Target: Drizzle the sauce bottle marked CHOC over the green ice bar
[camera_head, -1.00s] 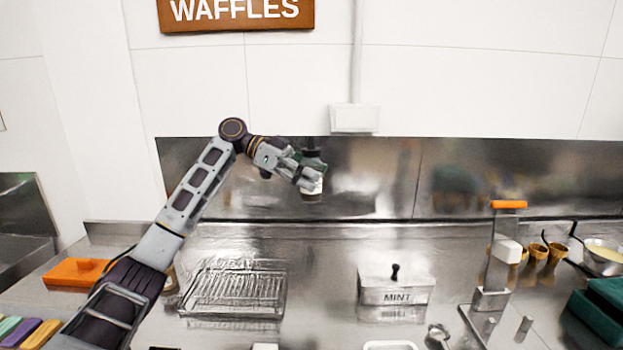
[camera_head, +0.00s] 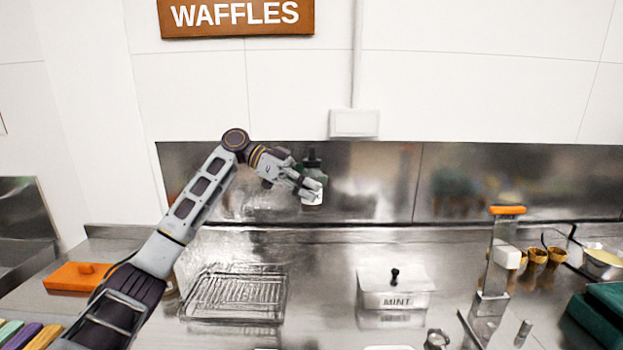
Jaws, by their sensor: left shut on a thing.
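My left gripper (camera_head: 306,186) is shut on a dark sauce bottle (camera_head: 312,170) with a pale label low on its side. The bottle is held up in front of the steel backsplash, above the counter, roughly upright with its dark tip at the top. The label's lettering is too small to read. Several coloured bars lie at the lower left corner, among them a green bar (camera_head: 8,329), cut by the picture's edge. My left gripper is far to the right of and above it. My right gripper is not in view.
A wire rack tray (camera_head: 238,318) stands on the counter below the bottle. An orange lidded block (camera_head: 78,276) is at the left. A steel press with an orange handle (camera_head: 507,210) and several cones (camera_head: 537,255) are at the right.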

